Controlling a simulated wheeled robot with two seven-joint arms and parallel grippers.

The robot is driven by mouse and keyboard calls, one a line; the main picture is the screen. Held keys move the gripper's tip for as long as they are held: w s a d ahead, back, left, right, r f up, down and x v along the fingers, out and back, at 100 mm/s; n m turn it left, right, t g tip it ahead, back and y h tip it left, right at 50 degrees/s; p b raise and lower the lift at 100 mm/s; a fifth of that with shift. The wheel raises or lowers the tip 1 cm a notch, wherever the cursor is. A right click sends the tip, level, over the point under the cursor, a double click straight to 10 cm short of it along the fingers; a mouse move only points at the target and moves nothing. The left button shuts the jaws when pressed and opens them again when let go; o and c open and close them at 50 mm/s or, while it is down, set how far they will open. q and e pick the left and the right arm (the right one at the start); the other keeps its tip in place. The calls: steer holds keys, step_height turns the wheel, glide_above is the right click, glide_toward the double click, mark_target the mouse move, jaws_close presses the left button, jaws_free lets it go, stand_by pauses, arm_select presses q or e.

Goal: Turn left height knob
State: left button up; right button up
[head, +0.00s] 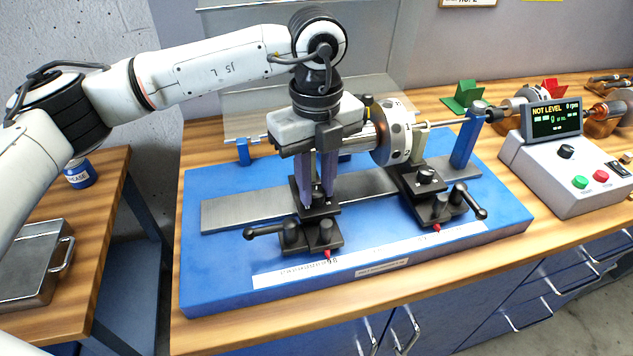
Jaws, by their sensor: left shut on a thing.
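My left gripper (318,198) points straight down over the left black support (318,245), with its fingers shut on the left height knob. The knob is mostly hidden between the fingertips. The left support stands on the blue base (215,270) and has a black lever (262,231) pointing left. The right support (435,208) has its own dark height knob (426,175) on top, clear of the gripper. The rotor (393,132) lies behind, its left part covered by my gripper and wrist. The console display (555,121) reads NOT LEVEL. My right gripper is out of view.
A blue post (467,137) stands at the base's right end. A grey control box (590,178) with coloured buttons sits to the right. A clear panel (260,105) rises behind the base. A metal case (30,265) and a blue can (79,174) are on the left bench.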

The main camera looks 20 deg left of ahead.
mark_target(317, 192)
arm_select(q)
steer(key=shift+m+b, duration=0.3)
steer(key=shift+b, duration=0.05)
stand_by(0.3)
steer(key=m+b, duration=0.1)
steer(key=m, duration=0.1)
steer(key=shift+f+m+b, duration=0.1)
steer(key=shift+m+b, duration=0.2)
steer(key=shift+b, duration=0.05)
steer(key=shift+m+b, duration=0.9)
steer(key=shift+m, duration=1.2)
steer(key=shift+r, duration=0.2)
steer(key=o, duration=1.1)
steer(key=shift+c, duration=0.2)
step_height(317, 192, up, 10)
steer(key=shift+r+b, duration=0.15)
steer(key=shift+b, duration=0.2)
